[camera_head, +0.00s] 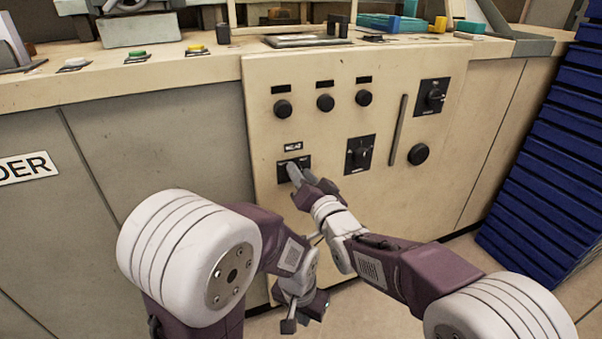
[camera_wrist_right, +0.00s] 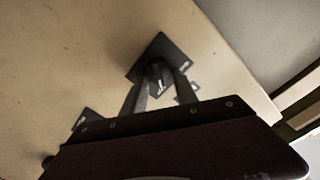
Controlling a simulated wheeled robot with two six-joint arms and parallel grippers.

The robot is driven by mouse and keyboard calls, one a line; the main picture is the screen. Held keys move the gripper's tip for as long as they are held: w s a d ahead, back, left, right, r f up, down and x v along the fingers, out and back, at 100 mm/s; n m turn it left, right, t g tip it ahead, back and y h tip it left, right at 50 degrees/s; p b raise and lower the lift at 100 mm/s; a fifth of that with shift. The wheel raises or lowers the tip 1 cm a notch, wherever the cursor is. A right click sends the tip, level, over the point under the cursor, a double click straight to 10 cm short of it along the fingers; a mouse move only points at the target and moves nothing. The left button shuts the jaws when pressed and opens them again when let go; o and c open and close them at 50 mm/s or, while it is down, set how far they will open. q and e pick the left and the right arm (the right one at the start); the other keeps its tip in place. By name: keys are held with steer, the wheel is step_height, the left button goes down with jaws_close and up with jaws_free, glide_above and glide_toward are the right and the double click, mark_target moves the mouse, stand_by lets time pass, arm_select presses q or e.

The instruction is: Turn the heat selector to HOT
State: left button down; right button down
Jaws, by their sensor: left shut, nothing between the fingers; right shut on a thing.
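A cream control panel (camera_head: 225,115) fronts the machine. The selector at its lower left has a black plate (camera_head: 304,161) with a small label above it; its wording is too small to read. My right gripper (camera_head: 298,176) is at this selector and covers its knob in the head view. In the right wrist view the knob (camera_wrist_right: 157,80) stands on its black plate (camera_wrist_right: 164,50), between the two fingers of my right gripper (camera_wrist_right: 157,88), which are shut on it. The exact knob direction is hard to tell. My left gripper (camera_head: 303,314) is low in front of the panel, shut and empty.
Green (camera_head: 138,53) and yellow (camera_head: 196,49) buttons sit on the ledge. Blue stacked crates (camera_head: 545,165) stand at right.

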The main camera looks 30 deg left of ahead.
steer(key=shift+m, duration=0.6)
steer(key=c, duration=1)
jaws_free()
steer(key=shift+o, duration=0.2)
